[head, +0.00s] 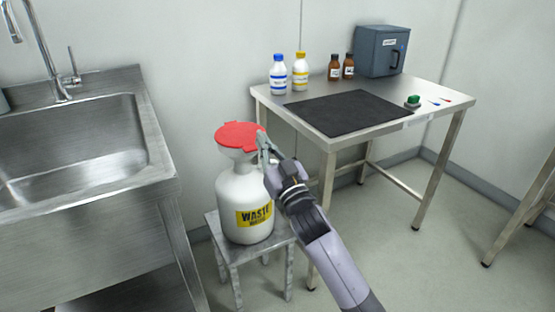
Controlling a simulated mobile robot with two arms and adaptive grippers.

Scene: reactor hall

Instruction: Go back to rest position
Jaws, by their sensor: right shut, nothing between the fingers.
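My right gripper (264,146) is shut and empty. It sits at the right edge of the red lid (238,134) on the white waste container (232,196). Whether the fingers touch the lid I cannot tell. The lid lies flat over the container's funnel-like top. The container stands upright and carries a yellow "WASTE" label. My right arm reaches in from the lower right. My left gripper is not in view.
The container stands on a small metal stool (229,252) between a steel sink (80,150) and a steel table (436,95). The table holds a black mat (347,113), several bottles, a grey box (379,51) and a green-topped item (412,101). Open floor (420,270) lies right.

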